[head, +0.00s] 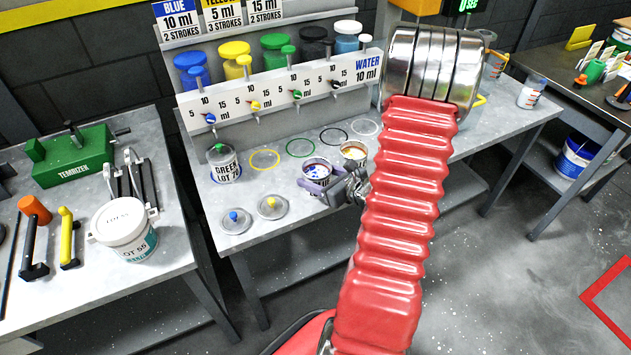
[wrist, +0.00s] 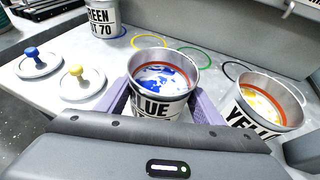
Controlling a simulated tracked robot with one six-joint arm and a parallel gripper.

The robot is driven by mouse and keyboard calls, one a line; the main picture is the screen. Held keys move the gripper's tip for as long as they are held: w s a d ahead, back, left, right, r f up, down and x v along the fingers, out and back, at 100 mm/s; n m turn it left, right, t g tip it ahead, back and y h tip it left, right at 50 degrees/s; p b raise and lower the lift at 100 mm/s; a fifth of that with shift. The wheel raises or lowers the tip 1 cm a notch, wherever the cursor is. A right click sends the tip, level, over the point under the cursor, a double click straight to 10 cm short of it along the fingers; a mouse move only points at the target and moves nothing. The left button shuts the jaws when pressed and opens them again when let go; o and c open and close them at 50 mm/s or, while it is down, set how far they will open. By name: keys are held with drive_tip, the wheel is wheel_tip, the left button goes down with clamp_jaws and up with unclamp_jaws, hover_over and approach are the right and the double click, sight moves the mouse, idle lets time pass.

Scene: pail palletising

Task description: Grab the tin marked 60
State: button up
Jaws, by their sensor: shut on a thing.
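My gripper (head: 338,188) is shut on an open tin (head: 316,172) with blue and white paint in it. In the wrist view my gripper's purple fingers (wrist: 162,110) lie on both sides of this tin (wrist: 165,78); its label reads "BLUE" and the lower part is hidden. An open tin with yellow paint (head: 353,152) stands just to the right, its label partly showing "YELL" in the wrist view (wrist: 262,105). A tin marked "GREEN LOT 70" (head: 224,165) stands to the left. I cannot read a 60 on any tin.
Two lids with blue (head: 235,220) and yellow (head: 272,206) knobs lie at the bench's front left. Coloured rings (head: 300,147) mark the bench top behind the tins, below the dispenser panel (head: 280,98). A white pail (head: 125,228) stands on the left table.

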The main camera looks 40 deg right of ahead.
drive_tip(key=c, duration=0.7)
drive_tip(key=shift+r, duration=0.25)
drive_tip(key=shift+r, duration=4.75)
